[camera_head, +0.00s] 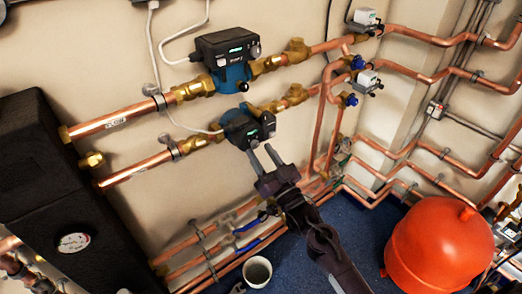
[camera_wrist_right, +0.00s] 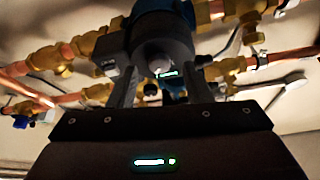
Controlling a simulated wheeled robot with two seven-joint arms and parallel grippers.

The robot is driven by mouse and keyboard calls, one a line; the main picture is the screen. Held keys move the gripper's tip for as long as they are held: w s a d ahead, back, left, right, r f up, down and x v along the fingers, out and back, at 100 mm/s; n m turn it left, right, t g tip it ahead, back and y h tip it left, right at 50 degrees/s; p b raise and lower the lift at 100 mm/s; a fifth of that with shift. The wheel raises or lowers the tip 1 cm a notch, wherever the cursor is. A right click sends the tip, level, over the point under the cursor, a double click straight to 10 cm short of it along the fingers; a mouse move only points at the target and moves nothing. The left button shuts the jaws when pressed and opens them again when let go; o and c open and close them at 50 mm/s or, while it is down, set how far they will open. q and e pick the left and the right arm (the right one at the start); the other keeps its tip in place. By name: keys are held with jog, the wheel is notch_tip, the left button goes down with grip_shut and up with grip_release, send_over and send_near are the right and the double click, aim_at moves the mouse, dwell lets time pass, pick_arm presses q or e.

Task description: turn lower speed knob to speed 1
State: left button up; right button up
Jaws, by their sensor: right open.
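The lower pump (camera_head: 240,128) is a dark control head on a blue body, set in the lower copper pipe, with a small lit display. Its grey speed knob (camera_head: 271,134) is small on the right of its face; the setting is too small to read. My right gripper (camera_head: 263,150) is open just below the pump face, fingers pointing up at it. My left gripper is not in view.
A similar upper pump (camera_head: 225,58) sits close above on the upper pipe. Blue-handled valves (camera_head: 350,98) and pipes stand at the right. A red tank (camera_head: 438,245), a bucket (camera_head: 257,271) and a black unit with a gauge (camera_head: 73,242) stand lower down.

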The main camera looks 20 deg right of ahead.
jog(key=shift+w+a+r, duration=0.1)
jog(key=shift+w, duration=0.3)
grip_shut()
